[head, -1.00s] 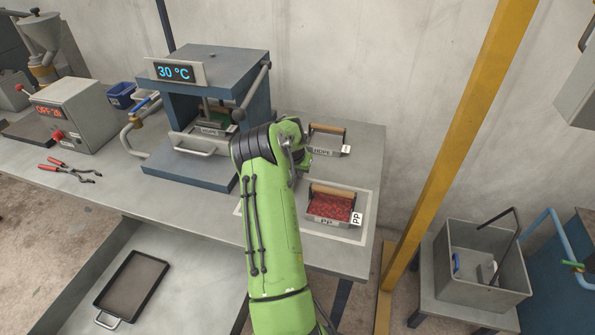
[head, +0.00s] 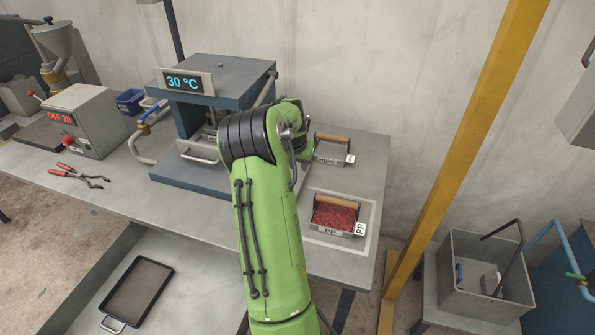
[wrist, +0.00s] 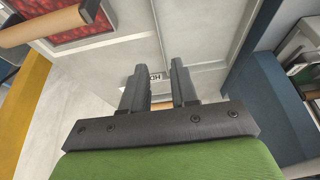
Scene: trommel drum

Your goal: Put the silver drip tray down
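I cannot see anything in my gripper that is plainly a silver drip tray. My gripper (wrist: 158,80) is open over the table near the HDPE box, with a gap between its dark fingers. A piece of the HDPE box's label (wrist: 156,76) and something wood-coloured show through that gap; I cannot tell whether the fingers touch the box. In the head view my arm hides the gripper. The grey HDPE box (head: 330,160) with a wooden handle stands just right of the arm's end. A dark shallow tray (head: 137,292) with a silver handle lies below the table at lower left.
A box of red granules (head: 334,216) labelled PP stands in a white outline on the table. The blue press (head: 222,88) is left of my arm, its base (wrist: 268,105) close by in the wrist view. A yellow post (head: 465,140) rises at right, before a grey bin (head: 486,300).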

